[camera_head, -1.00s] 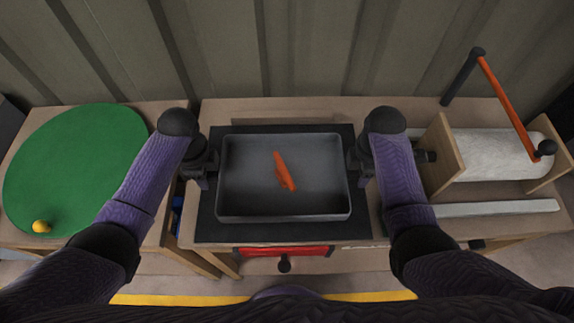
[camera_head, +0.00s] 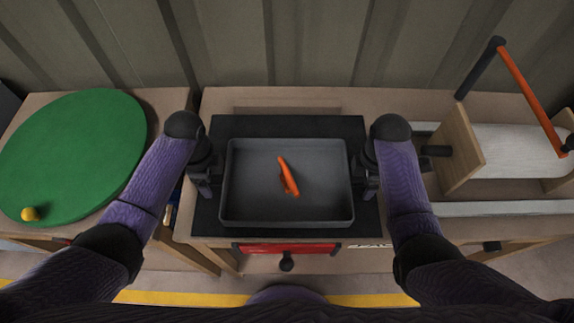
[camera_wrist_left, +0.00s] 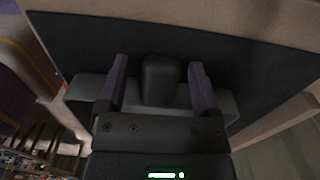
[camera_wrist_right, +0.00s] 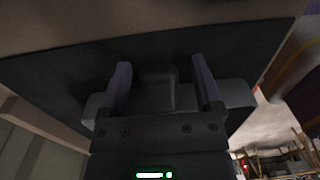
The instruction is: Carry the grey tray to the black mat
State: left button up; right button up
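The grey tray (camera_head: 240,212) is over the black mat (camera_head: 340,124), within its edges in the head view, and looks level and set down on it. An orange item (camera_head: 288,176) lies inside the tray. My left gripper (camera_head: 212,172) is at the tray's left end, and my right gripper (camera_head: 362,172) at its right end. In the left wrist view, the fingers (camera_wrist_left: 159,84) stand either side of a dark handle (camera_wrist_left: 161,80) with gaps. The right wrist view shows its fingers (camera_wrist_right: 161,84) likewise apart around the other handle (camera_wrist_right: 157,88).
A green disc (camera_head: 75,150) with a yellow ball (camera_head: 30,214) is on the left table. A white roller (camera_head: 515,150) with an orange crank arm (camera_head: 530,85) stands on the right. A red drawer (camera_head: 310,249) is below the mat at the front. A corrugated wall is behind.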

notch_tip(320, 180, up, 8)
jog(key=shift+w+f, duration=0.15)
jog(key=shift+f, duration=0.1)
pick_arm(q)
notch_tip(320, 180, up, 12)
jog(key=shift+w, duration=0.2)
dwell(0.3)
